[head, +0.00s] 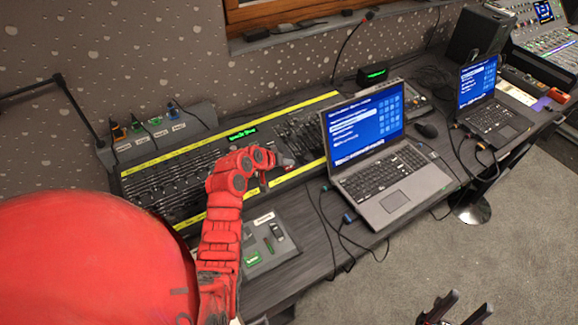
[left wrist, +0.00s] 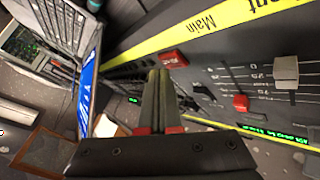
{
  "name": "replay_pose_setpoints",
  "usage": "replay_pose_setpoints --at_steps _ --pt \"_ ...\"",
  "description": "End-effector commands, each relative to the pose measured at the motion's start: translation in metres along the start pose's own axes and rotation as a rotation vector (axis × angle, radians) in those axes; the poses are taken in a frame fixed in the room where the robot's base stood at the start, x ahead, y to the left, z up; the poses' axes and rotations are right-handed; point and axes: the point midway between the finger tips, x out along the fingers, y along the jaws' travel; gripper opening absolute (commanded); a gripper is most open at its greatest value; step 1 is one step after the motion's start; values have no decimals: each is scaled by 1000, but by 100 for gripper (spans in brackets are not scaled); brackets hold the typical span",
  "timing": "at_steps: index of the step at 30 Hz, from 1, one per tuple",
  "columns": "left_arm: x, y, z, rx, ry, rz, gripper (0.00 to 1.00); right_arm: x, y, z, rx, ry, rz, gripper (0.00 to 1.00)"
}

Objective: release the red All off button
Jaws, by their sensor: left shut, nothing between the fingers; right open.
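My left gripper (head: 285,161) is over the lighting desk (head: 165,185), just left of the nearer laptop. In the left wrist view its two fingers (left wrist: 158,74) are together with nothing between them. A small red button (left wrist: 173,60) sits on the dark panel beside the yellow strip marked "Main", close to the fingertips. I cannot read its label clearly or tell whether the fingertips touch it. In the head view I cannot make out this button. My right gripper (head: 455,308) is open and empty at the bottom right, over the floor.
A red fader knob (left wrist: 240,102) and a pale fader knob (left wrist: 286,68) stand on the panel nearby. The open laptop (head: 395,195) is right of my left gripper. A small grey control box (head: 275,255) lies in front of the desk. Cables cross the table's front.

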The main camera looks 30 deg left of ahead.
Motion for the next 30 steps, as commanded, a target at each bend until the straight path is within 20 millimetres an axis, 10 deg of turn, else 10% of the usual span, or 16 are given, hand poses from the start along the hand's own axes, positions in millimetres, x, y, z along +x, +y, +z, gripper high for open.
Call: replay_pose_setpoints --at_steps 30 --pt "-42 30 -30 -1 0 -1 0 32 2 -5 0 0 0 50"
